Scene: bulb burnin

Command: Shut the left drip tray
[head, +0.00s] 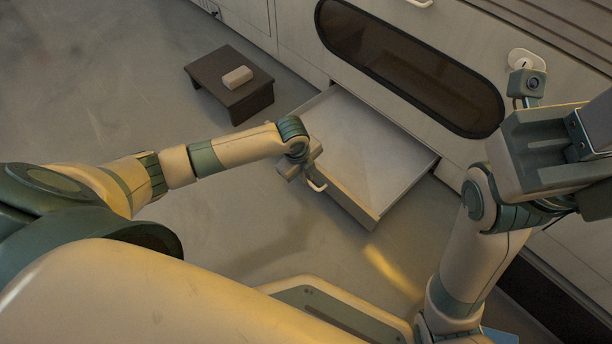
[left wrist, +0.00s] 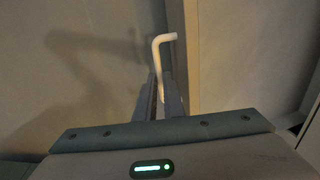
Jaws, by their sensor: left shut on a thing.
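The left drip tray (head: 366,154) is a shallow pale drawer, pulled out from the low front of the cabinet. Its inside looks empty. A white bar handle (head: 318,186) stands on its front face. My left gripper (head: 308,176) is at this handle, shut on it. In the left wrist view the handle (left wrist: 161,62) rises from between the two fingers of my left gripper (left wrist: 163,92), and its bent end shows above them. My right arm is raised at the right of the head view; its fingertips are not clearly visible.
A small dark stool (head: 228,82) with a pale block (head: 237,77) on it stands on the floor left of the tray. The cabinet (head: 300,45) has a long dark window (head: 408,70) above the tray. The floor in front of the tray is clear.

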